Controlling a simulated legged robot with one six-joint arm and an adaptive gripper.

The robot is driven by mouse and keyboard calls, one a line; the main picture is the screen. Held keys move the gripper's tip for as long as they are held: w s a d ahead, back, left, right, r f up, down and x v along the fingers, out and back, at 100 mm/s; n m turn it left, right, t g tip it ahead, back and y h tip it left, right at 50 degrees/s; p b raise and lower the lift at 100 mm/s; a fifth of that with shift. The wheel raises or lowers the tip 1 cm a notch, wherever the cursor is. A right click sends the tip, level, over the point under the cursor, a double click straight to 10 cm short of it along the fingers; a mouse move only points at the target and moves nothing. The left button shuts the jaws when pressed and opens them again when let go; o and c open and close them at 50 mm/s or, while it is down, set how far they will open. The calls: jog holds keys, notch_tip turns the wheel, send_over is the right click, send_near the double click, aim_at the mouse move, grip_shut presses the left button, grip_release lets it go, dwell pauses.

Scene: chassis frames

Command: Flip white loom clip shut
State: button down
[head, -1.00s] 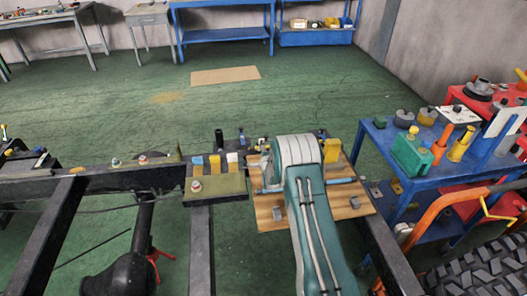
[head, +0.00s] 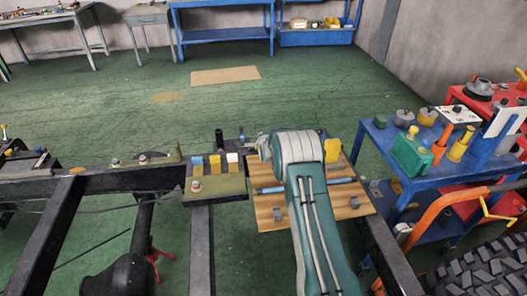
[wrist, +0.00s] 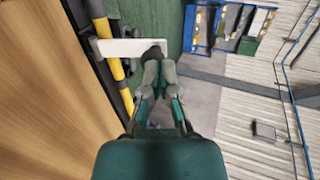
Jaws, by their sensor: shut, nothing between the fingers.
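In the wrist view, a white clip piece (wrist: 118,47) lies crosswise over a yellow-and-black tube (wrist: 112,62). My gripper (wrist: 157,53) has its fingertips together at the right end of the white piece, overlapping it in the picture; I cannot tell whether they touch. Nothing shows held between them. In the head view, a white tab (head: 232,158) stands beside a yellow and a blue one on an olive block (head: 217,187). I cannot tell whether this tab is the same white piece. My arm hides the fingertips there.
A wooden board (head: 270,214) with a blue rod and grey blocks lies under my arm. A yellow block (head: 332,151) stands at its far edge. Dark chassis rails (head: 60,215) run around it. A blue cart (head: 378,150) with tools stands at right.

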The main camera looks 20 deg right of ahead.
jog(key=shift+w+d+r, duration=0.1)
jog(key=shift+w+d, duration=0.1)
jog(key=shift+w, duration=0.8)
jog(key=shift+w+d, duration=0.2)
jog(key=shift+w, duration=0.75)
jog(key=shift+x, duration=1.3)
jog(key=shift+w+d, duration=0.25)
jog(key=shift+w, duration=0.2)
jog(key=shift+r, duration=0.8)
